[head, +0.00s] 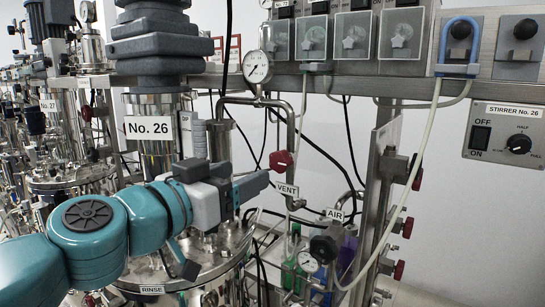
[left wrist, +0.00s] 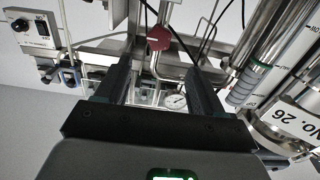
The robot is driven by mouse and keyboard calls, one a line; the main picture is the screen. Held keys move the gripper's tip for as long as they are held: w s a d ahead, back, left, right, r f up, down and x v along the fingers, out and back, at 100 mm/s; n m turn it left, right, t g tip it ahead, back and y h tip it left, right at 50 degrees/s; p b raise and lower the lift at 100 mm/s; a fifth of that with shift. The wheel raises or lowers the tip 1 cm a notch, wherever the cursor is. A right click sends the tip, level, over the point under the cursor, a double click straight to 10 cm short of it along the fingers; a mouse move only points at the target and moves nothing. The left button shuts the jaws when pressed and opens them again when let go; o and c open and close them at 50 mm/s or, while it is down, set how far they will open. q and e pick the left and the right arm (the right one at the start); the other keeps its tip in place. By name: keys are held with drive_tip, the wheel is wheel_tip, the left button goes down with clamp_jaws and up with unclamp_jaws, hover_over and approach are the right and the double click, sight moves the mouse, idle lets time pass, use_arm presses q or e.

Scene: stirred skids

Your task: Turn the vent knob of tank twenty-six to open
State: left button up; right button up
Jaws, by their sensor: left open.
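The vent knob (head: 281,160) is red and lobed, on a steel pipe just above a "VENT" tag (head: 287,190). Tank twenty-six (head: 150,165) is the steel vessel with the "No. 26" label, left of the knob. My left gripper (head: 262,184) is open and empty, left of and slightly below the knob in the head view. The left wrist view, upside down, shows the knob (left wrist: 159,38) beyond the fingertips (left wrist: 158,72), roughly in line with the gap between them, apart from both. My right gripper is out of view.
A pressure gauge (head: 257,67) tops the pipe above the knob. A black knob (head: 323,249) sits below the "AIR" tag (head: 335,214). A stirrer box (head: 505,133) hangs at the right. Hoses and a steel post (head: 376,200) stand right of the vent.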

sight(277, 160)
use_arm(q)
drive_tip(key=p+x, duration=0.2)
drive_tip(key=x, duration=0.7)
drive_tip(key=shift+w+d, duration=0.25)
drive_tip(key=shift+w+d+f, duration=0.15)
drive_tip(key=shift+w+d, duration=0.15)
drive_tip(key=shift+s+a, duration=0.15)
drive_tip(key=shift+s, duration=0.05)
drive_tip(key=c, duration=1.1)
drive_tip(key=shift+o, duration=0.2)
